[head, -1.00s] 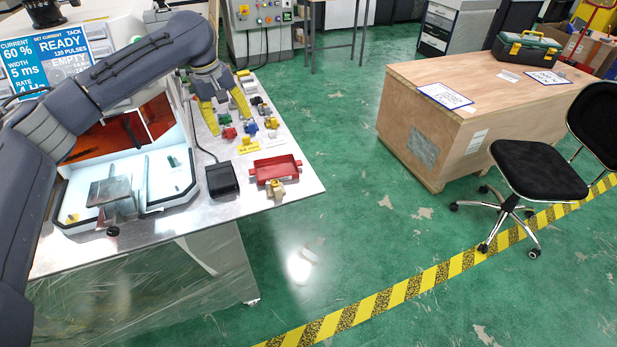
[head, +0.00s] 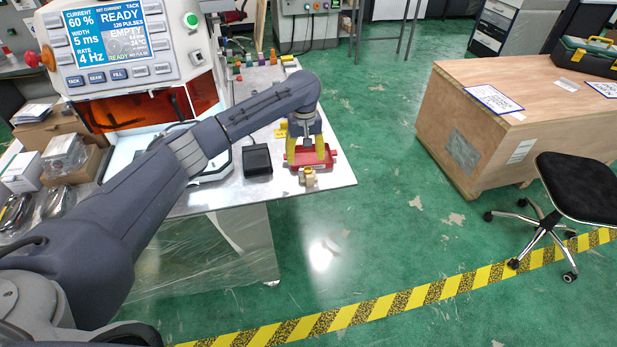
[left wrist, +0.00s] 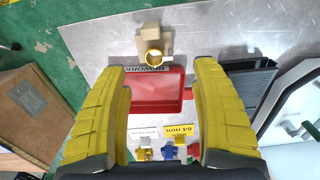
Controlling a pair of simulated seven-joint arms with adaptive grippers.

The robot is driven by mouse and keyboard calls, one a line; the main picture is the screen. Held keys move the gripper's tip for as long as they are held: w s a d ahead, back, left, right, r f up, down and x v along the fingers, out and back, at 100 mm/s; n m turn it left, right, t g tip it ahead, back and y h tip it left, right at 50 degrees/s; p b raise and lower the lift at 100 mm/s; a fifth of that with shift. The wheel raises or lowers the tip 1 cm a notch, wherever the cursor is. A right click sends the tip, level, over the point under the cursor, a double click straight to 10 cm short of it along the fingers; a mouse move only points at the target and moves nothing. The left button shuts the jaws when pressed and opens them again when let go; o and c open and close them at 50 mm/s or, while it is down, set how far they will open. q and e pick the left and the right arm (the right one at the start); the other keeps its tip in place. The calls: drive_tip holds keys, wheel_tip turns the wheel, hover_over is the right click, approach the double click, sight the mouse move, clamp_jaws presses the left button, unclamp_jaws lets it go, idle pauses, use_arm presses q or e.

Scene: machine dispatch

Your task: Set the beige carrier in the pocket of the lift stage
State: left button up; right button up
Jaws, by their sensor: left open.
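The beige carrier (head: 308,177) stands on the metal bench near its front right corner, just in front of the red tray. It also shows in the left wrist view (left wrist: 153,40), beyond the red tray, with a round yellow part on it. My left gripper (head: 311,163) is open and empty above the red tray, pointing down. In the left wrist view its yellow fingers (left wrist: 162,82) are spread wide with the carrier ahead of them, apart from it. The lift stage is hidden behind my left arm in the head view. My right gripper does not show.
The red tray (left wrist: 183,92) lies under my left gripper. A black pedal-like box (head: 257,160) stands left of it. Small coloured parts and yellow labels (left wrist: 180,131) lie farther back on the bench. The machine with its screen (head: 105,40) stands at the left. The bench edge is close to the carrier.

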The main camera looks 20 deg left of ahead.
sight(305, 170)
use_arm(q)
drive_tip(key=shift+d+f, duration=0.1)
drive_tip(key=shift+f, duration=3.75)
clamp_jaws()
